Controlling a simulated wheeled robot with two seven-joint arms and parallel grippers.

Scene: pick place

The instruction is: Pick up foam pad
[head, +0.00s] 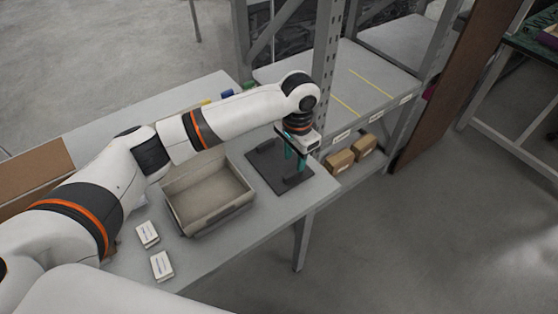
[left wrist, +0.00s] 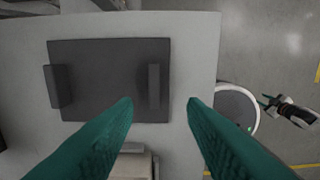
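The foam pad (head: 268,172) is a flat dark grey rectangle on the table near its right end. In the left wrist view the pad (left wrist: 108,60) shows two raised dark bars, one near its left edge and one near its right edge. My left gripper (head: 295,160) points down over the pad's right part in the head view. Its green fingers (left wrist: 161,103) are apart with nothing between them. In the left wrist view the right bar (left wrist: 154,86) lies just beyond the gap between the fingertips.
An empty grey bin (head: 207,224) stands left of the pad. Two small white boxes (head: 148,234) (head: 162,266) lie on the table (head: 262,232) nearer to me. A metal shelf (head: 375,75) with two cardboard boxes (head: 340,161) (head: 364,145) below stands to the right.

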